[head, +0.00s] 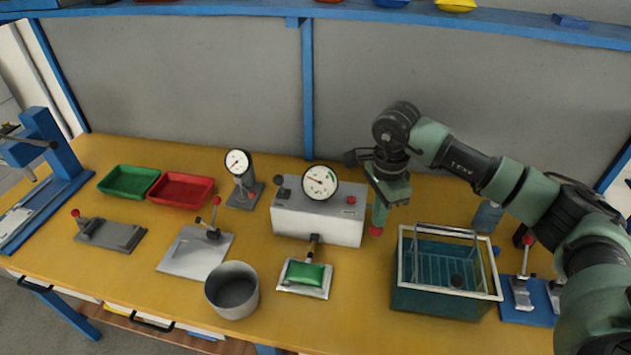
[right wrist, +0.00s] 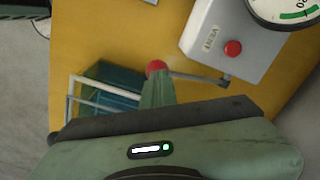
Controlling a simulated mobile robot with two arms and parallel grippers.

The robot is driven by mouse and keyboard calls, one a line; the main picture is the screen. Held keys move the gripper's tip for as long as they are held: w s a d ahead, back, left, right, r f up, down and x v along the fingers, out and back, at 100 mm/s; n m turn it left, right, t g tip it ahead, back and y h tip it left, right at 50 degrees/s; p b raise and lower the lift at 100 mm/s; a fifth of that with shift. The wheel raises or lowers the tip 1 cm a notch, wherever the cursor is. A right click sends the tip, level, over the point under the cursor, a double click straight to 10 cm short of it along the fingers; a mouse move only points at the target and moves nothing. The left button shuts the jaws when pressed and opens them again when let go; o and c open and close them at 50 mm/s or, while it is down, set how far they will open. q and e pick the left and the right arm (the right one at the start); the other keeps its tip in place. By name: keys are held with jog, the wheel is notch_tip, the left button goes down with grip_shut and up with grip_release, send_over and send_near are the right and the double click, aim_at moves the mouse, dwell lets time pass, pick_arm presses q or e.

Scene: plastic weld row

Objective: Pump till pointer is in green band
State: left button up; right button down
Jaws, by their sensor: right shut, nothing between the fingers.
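The pump unit is a white box (head: 318,220) with a round dial gauge (head: 320,182) on top and a red button (head: 351,200). The dial has a green band on its right side; its pointer appears to point left, outside the band. In the right wrist view the gauge (right wrist: 290,8) is cut off and no pointer shows. A lever with a red ball knob (right wrist: 156,67) sticks out from the box's side; the knob also shows in the head view (head: 376,231). My right gripper (head: 379,222) is shut and empty, its tips right at the knob, apparently touching it. My left gripper is out of view.
A teal basin with a wire rack (head: 400,270) stands just right of the lever. A green pad on a plate (head: 305,273) and a grey pot (head: 232,290) are in front. Red (head: 181,189) and green trays (head: 128,182) and a second gauge (head: 238,163) stand left.

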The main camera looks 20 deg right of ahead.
notch_tip(320, 180, up, 6)
jog(key=w+p, duration=0.1)
jog(key=p, duration=0.1)
jog(key=shift+w+d+p, duration=0.15)
jog(key=shift+d+p, duration=0.2)
dwell(0.6)
